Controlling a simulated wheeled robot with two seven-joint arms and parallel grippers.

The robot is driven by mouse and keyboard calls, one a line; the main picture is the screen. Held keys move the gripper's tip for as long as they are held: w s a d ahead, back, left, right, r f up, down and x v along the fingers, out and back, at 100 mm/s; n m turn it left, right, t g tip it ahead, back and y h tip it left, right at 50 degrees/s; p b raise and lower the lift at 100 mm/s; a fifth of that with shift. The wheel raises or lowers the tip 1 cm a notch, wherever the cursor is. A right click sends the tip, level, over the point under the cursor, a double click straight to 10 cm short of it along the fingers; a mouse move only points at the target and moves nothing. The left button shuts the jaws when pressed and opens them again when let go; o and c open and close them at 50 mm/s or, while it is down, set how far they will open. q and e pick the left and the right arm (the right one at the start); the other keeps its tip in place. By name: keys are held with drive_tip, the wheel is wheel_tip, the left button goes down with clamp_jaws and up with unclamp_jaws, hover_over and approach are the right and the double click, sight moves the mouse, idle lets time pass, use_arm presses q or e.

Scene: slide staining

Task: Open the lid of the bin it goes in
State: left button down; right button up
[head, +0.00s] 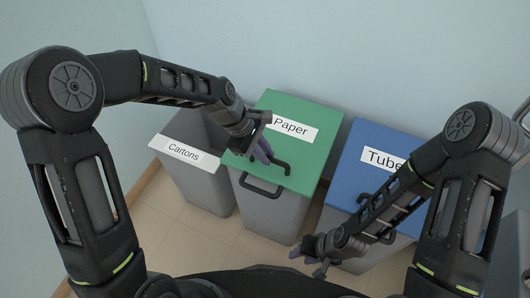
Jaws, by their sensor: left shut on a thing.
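A grey bin with a green lid (312,158) labelled "Paper" stands in the middle. Its lid lies over the top and looks closed. A black lid handle (281,164) sticks up near the lid's front edge. My left gripper (264,153) is at the left end of this handle and is shut on it; its fingers partly hide the handle. A blue-lidded bin (358,152) labelled "Tube…" stands to the right, partly hidden by my right arm.
A grey bin labelled "Cartons" (196,190) stands at left, its dark top partly hidden by my left arm. A front handle (262,188) juts from the Paper bin. The wall (300,50) is close behind the bins. Tiled floor (240,243) shows in front.

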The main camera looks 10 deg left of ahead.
use_arm(q)
drive_tip(key=w+d+r+p, duration=0.1)
drive_tip(key=w+r+p, duration=0.3)
drive_tip(key=r+p, duration=0.3)
drive_tip(key=w+d+r+g+p, duration=0.1)
drive_tip(key=w+d+r+p, duration=0.1)
drive_tip(key=w+r+p, duration=0.3)
wheel_tip(320, 180, up, 5)
drive_tip(key=p, duration=0.3)
drive_tip(key=shift+w+f, duration=0.15)
drive_tip(key=shift+w, duration=0.15)
drive_tip(key=c, duration=1.8)
unclamp_jaws()
drive_tip(key=shift+c, duration=0.2)
drive_tip(key=o, duration=0.3)
drive_tip(key=shift+w+d+f, duration=0.15)
drive_tip(key=shift+w+f, duration=0.05)
drive_tip(key=shift+o, duration=0.7)
drive_tip(key=shift+s+r, duration=0.1)
